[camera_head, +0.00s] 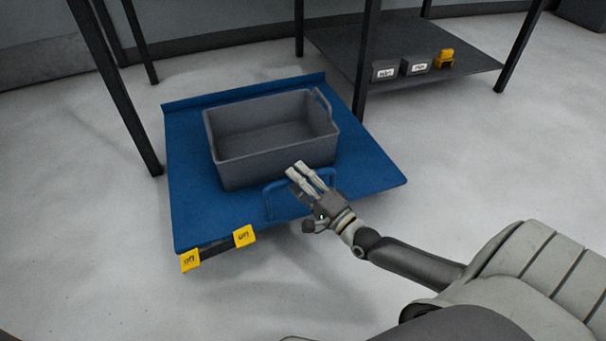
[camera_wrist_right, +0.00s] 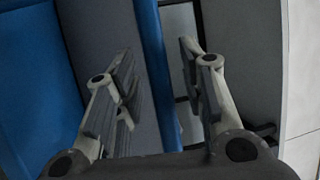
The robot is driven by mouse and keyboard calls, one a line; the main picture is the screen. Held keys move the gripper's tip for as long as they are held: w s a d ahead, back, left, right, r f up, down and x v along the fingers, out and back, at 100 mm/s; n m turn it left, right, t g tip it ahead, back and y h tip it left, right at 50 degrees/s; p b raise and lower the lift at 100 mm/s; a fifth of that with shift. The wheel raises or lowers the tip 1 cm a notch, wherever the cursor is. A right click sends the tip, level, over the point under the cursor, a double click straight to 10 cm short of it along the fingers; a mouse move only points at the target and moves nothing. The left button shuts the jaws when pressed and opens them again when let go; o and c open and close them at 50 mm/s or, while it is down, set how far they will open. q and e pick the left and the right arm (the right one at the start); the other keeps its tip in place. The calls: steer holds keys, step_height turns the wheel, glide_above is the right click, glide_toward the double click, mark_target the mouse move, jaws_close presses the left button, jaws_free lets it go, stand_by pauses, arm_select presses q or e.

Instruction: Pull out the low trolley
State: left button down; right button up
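The low trolley (camera_head: 385,172) is a flat blue platform with a raised back edge. A grey bin (camera_head: 265,162) sits on it. A blue loop handle (camera_head: 268,203) stands at its near side. My right gripper (camera_head: 298,169) is at the handle, with its fingers reaching over it toward the bin. In the right wrist view the gripper (camera_wrist_right: 156,55) has its fingers spread apart. A blue bar (camera_wrist_right: 158,80) runs between them, with gaps visible on both sides. My left gripper is not in view.
Black frame legs (camera_head: 125,90) stand by the trolley's left side and behind its right side. A dark low shelf (camera_head: 390,45) at the back right holds small grey boxes (camera_head: 416,66) and a yellow item (camera_head: 445,57). Yellow tags (camera_head: 190,260) mark the trolley's front-left edge. Floor in front is clear.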

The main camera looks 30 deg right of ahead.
steer(key=v, duration=1.2)
steer(key=shift+r, duration=0.1)
